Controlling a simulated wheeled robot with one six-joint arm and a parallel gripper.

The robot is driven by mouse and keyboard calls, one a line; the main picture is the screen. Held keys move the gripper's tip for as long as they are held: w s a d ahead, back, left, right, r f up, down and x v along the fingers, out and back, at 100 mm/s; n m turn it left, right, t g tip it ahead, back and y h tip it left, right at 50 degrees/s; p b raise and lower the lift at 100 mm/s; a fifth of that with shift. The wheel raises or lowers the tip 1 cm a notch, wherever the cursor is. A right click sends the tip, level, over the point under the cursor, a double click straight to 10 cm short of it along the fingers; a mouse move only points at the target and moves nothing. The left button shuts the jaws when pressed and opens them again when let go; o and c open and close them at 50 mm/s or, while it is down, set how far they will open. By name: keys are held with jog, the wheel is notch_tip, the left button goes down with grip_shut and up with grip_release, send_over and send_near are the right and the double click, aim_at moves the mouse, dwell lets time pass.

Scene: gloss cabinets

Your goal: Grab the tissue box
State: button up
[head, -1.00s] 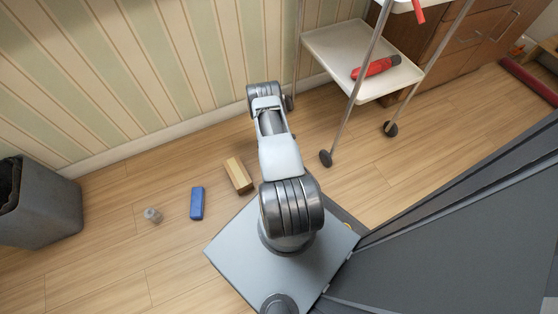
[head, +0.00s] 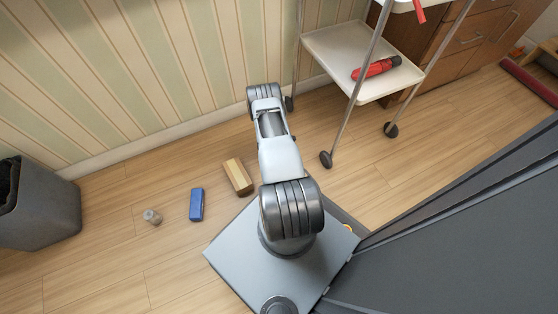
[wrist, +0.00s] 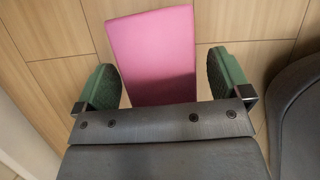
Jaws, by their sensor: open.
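A plain pink box (wrist: 152,55), likely the tissue box, lies on the wooden floor in the wrist view. My gripper (wrist: 165,82) is open, with one green-padded finger on each side of the pink box's near part. A gap shows between the box and the right finger; the left finger is close to the box's left edge, and I cannot tell if they touch. The box's near end is hidden behind my gripper's palm. In the head view my arm hides both the pink box and my gripper.
In the head view a tan box (head: 238,177), a blue box (head: 196,204) and a small jar (head: 152,217) lie on the floor to the left. A grey bin (head: 45,205) stands at far left. A white trolley (head: 340,45) stands at right, by the wall.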

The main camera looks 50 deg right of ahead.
jog(key=shift+c, duration=0.2)
jog(key=c, duration=1.3)
jog(key=shift+o, duration=0.2)
jog(key=shift+r, duration=0.1)
